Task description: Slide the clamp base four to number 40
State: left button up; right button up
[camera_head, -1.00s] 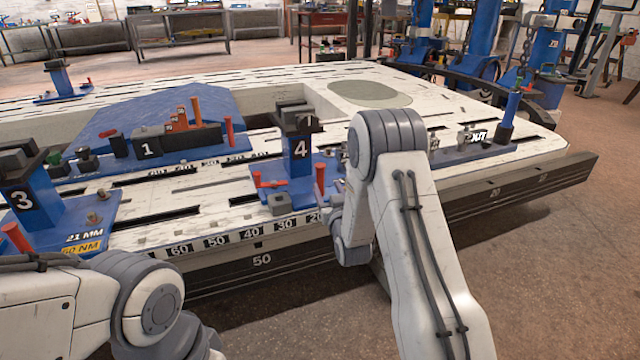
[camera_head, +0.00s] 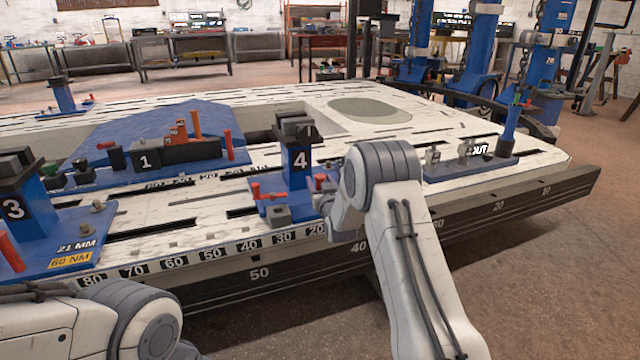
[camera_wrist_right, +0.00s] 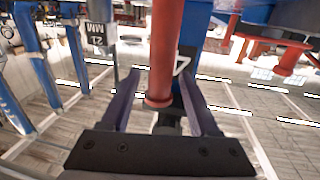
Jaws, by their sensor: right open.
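Clamp base four (camera_head: 299,161) is a blue post marked 4 on a blue plate, standing on the white bench above the scale numbers 30 and 20 in the head view. The number 40 (camera_head: 249,243) lies left of its plate's middle. A red handle stands at its left, another at its right. My right gripper (camera_head: 326,201) is at the plate's right front, largely hidden by my arm. In the right wrist view its open fingers (camera_wrist_right: 158,80) stand either side of a red handle (camera_wrist_right: 166,45), with blue post behind. Contact cannot be told. My left gripper is out of view.
Clamp base three (camera_head: 22,215) stands at the left, and base one (camera_head: 145,161) behind on a blue plate. A blue fixture (camera_head: 506,140) stands at the right bench end. The scale strip left of base four is clear along the front edge.

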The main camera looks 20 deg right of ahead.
grip_shut()
dwell(1.3)
